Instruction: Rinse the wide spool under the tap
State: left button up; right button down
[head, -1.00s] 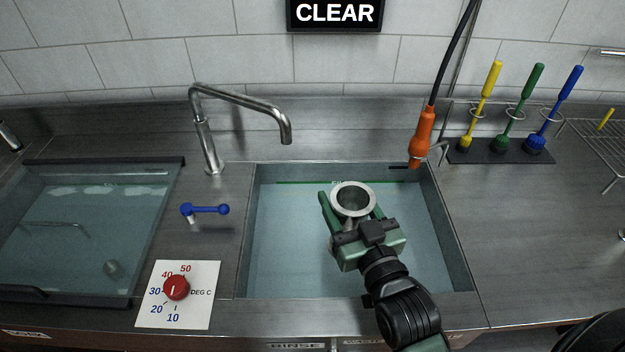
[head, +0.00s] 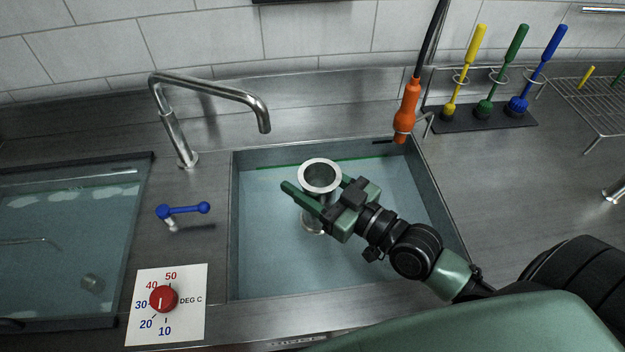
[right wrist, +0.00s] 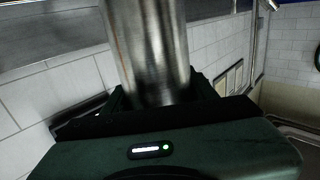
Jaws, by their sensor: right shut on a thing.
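The wide spool (head: 320,177) is a grey metal tube with a flange at each end; its open top faces up toward the head camera. My right gripper (head: 317,191) is shut on its body, with green fingers on either side, and holds it over the rinse sink (head: 452,225). In the right wrist view the spool's shiny body (right wrist: 150,50) stands between the fingers. The tap (head: 210,87) arches in from the left; its outlet is left of and behind the spool, and no stream shows. The blue tap lever (head: 185,210) points right. My left gripper is out of view.
A red temperature dial (head: 163,299) is at front left, its pointer hard to read. A covered water tank (head: 70,240) is at left. An orange hanging sprayer (head: 406,110) is at the sink's back right. Yellow, green and blue brushes stand in a rack (head: 500,122), beside a wire rack (head: 600,105).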

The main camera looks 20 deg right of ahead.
jog(key=shift+x, duration=0.85)
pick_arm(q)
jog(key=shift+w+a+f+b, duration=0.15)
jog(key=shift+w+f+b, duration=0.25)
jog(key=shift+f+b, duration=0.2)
pick_arm(e)
jog(key=f+x, duration=0.2)
jog(key=x, duration=0.9)
jog(key=shift+s+a, duration=0.15)
jog(key=shift+a, duration=0.05)
jog(key=shift+f, duration=0.1)
